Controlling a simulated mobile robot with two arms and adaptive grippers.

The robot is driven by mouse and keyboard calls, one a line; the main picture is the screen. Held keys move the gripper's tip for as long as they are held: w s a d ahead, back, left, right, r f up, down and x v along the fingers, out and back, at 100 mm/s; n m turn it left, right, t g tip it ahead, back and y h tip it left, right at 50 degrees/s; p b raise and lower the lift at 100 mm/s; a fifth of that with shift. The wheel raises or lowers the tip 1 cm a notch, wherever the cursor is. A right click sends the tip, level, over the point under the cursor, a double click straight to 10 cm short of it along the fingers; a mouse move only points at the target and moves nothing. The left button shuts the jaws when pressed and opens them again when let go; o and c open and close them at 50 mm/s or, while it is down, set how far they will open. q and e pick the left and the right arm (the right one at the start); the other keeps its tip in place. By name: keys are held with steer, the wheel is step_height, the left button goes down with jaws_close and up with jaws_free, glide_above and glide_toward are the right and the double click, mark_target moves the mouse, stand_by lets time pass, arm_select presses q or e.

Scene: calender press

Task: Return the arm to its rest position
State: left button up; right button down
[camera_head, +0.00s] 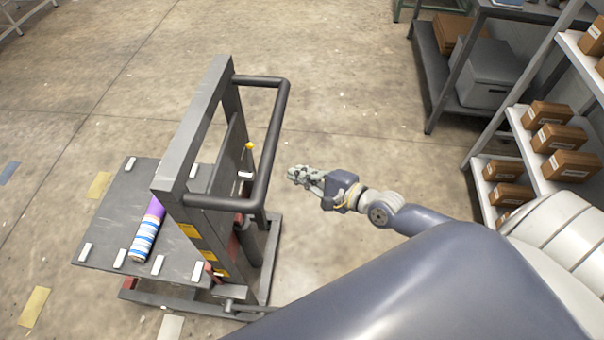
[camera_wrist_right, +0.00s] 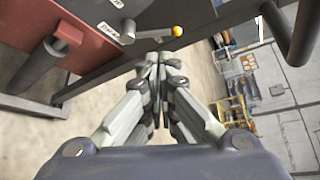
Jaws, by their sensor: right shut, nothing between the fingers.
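My right gripper (camera_head: 294,174) is shut and empty in the head view, held in the air just right of the lift cart (camera_head: 180,150). My right arm runs from it to the lower right. In the right wrist view the fingers of the right gripper (camera_wrist_right: 157,68) meet at their tips, with nothing between them. The yellow knob (camera_head: 250,146) also shows in the head view. My left gripper is not in view.
The cart's dark handle bar (camera_head: 277,130) stands close to the gripper's left. A striped roll (camera_head: 146,240) lies on the cart's platform (camera_head: 115,205). Shelves with brown boxes (camera_head: 558,138) stand at the right. The floor (camera_head: 350,110) behind the gripper is clear.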

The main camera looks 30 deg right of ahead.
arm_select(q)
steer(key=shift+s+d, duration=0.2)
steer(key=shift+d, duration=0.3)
